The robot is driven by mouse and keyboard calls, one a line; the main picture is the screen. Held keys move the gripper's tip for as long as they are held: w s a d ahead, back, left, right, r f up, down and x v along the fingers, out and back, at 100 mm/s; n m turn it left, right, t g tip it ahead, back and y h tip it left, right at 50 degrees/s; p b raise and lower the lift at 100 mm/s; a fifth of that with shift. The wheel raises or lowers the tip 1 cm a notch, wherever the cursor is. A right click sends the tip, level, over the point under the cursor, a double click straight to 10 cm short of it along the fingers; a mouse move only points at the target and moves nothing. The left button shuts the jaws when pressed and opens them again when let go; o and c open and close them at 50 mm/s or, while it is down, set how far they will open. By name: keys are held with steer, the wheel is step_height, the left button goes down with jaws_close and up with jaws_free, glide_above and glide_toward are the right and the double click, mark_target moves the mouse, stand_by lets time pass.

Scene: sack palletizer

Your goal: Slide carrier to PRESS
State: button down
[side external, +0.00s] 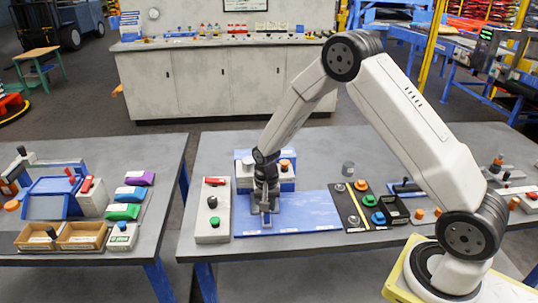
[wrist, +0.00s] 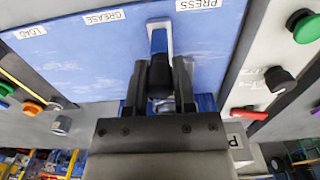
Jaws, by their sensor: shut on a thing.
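The blue board (side external: 310,212) lies on the table in the side external view. In the wrist view the board (wrist: 80,60) carries the labels LOAD (wrist: 33,32), GREASE (wrist: 104,17) and PRESS (wrist: 198,4). The carrier (wrist: 159,25), a pale piece with a blue middle and a dark upright grip (wrist: 160,72), stands between GREASE and PRESS, nearer PRESS. My gripper (wrist: 159,100) is shut on the dark grip; its fingers hide the lower part. In the side external view my gripper (side external: 266,208) is low over the board's left end.
A grey control box (side external: 213,224) with red, black and green controls stands close left of the board. A white and blue unit (side external: 286,172) stands behind. A panel with colored buttons (side external: 366,200) lies right of the board. The board's right part is clear.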

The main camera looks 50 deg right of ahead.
steer(key=shift+w+a, duration=1.6)
steer(key=shift+w, duration=0.1)
steer(key=shift+c, duration=1.4)
jaws_free()
steer(key=shift+r, duration=0.7)
steer(key=shift+r, duration=0.4)
steer(key=shift+r, duration=0.3)
steer(key=shift+r, duration=0.4)
steer(key=shift+r, duration=0.55)
